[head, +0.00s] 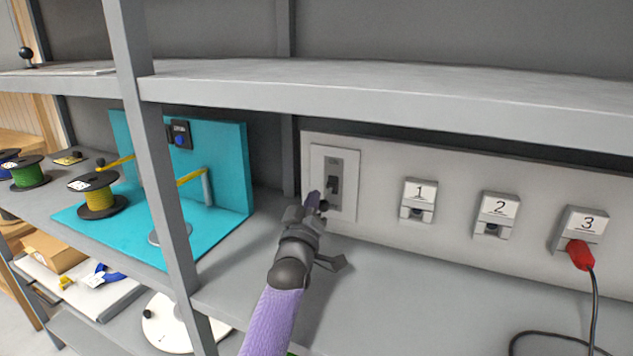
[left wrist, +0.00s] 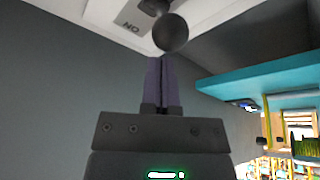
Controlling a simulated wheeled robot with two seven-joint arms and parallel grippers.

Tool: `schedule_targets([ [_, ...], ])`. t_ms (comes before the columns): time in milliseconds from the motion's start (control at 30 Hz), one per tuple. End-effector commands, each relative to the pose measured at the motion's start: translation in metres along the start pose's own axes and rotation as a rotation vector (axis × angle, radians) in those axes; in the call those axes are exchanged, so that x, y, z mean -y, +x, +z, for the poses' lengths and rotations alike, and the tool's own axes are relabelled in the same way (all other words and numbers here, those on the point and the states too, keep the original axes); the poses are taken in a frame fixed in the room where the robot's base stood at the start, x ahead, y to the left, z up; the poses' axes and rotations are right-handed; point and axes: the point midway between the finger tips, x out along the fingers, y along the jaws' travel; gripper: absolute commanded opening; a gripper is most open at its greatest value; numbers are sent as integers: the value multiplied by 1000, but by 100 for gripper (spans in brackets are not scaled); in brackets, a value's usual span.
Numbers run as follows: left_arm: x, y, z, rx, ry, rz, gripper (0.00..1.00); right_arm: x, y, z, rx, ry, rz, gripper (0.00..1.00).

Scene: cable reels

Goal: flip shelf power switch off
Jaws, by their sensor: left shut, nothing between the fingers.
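The power switch (head: 334,178) is a grey plate with a dark lever, set in a pale panel on the shelf's back wall. In the left wrist view its plate (left wrist: 128,24) shows the letters "ON" upside down, and the lever ends in a dark ball knob (left wrist: 171,33). My left gripper (head: 314,200) is in front of the lower part of the switch. Its purple fingers (left wrist: 161,62) are shut and empty, with the tips close to the knob. I cannot tell whether they touch it. My right gripper is not in view.
To the right are sockets 1 (head: 419,200), 2 (head: 496,214) and 3 (head: 584,227), with a red plug (head: 580,255) in socket 3. A shelf board (head: 400,90) runs above. A grey post (head: 160,190) and a teal stand (head: 232,165) are left.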

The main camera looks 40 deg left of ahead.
Motion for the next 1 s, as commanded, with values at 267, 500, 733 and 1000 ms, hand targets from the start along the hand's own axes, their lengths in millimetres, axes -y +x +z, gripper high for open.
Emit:
schedule_targets([
  [267, -1, -7, -1, -1, 0, 0, 0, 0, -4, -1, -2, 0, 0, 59],
  [500, -5, -60, -4, 2, 0, 0, 0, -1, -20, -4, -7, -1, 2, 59],
  [733, -15, -114, -20, 1, 0, 0, 0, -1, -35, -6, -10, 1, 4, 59],
  [1000, -23, -157, -30, 1, 0, 0, 0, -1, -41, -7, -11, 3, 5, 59],
])
